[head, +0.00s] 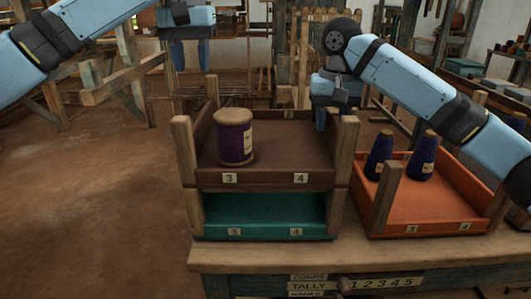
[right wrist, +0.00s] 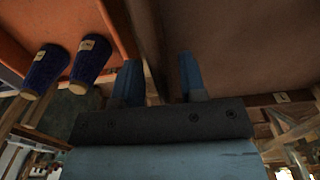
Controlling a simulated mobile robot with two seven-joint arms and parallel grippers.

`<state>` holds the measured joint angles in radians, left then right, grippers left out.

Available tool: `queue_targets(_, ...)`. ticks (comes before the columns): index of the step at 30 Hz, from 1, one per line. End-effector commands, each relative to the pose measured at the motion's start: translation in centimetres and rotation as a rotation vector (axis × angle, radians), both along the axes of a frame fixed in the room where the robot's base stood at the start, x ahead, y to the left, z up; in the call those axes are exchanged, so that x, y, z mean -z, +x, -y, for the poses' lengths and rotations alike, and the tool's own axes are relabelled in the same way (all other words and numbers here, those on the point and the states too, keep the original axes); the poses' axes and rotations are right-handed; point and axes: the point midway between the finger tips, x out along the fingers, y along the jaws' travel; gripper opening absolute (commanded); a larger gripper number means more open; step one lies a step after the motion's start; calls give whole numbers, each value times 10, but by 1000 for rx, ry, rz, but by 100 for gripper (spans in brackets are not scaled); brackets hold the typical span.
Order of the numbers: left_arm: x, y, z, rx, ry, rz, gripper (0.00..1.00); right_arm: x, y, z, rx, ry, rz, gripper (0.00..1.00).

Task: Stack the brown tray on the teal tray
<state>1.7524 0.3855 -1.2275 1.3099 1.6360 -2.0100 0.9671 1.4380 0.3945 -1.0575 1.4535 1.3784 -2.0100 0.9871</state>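The brown tray (head: 265,180) sits level directly above the teal tray (head: 265,232) on the wooden bench. Its corner posts line up with the teal tray's posts and appear to touch them. A purple spool of thread (head: 234,140) stands in the brown tray. My right gripper (head: 321,115) is at the brown tray's right side, near the back. In the right wrist view, its two fingers (right wrist: 160,82) are apart, with a dark wooden edge between them and a visible gap. My left gripper (head: 190,54) is open and empty, behind and above the trays.
An orange tray (head: 420,217) with dark blue cones (head: 379,155) stands close to the right of the stack. The bench (head: 270,260) has a narrow bare strip in front. Loom frames stand behind; the floor (head: 90,190) at left is clear.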

Motion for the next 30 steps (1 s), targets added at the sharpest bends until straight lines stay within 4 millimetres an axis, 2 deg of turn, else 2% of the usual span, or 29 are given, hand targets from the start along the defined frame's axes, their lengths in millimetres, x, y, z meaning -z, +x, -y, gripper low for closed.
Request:
queue_targets(1, 0, 0, 0, 0, 0, 0, 38, -14, 1, 1, 2, -1, 6, 38)
queue_targets(6, 0, 0, 0, 0, 0, 0, 38, -51, 0, 1, 2, -1, 6, 38)
queue_targets(12, 0, 0, 0, 0, 0, 0, 38, -81, 0, 0, 1, -1, 3, 38)
queue_targets(18, 0, 0, 0, 0, 0, 0, 38, -92, 0, 0, 1, -1, 1, 38)
queue_targets(26, 0, 0, 0, 0, 0, 0, 38, -92, 0, 0, 1, 0, 1, 38)
queue_targets(30, -16, 0, 0, 0, 0, 1, 38, -109, 0, 0, 1, 0, 1, 38)
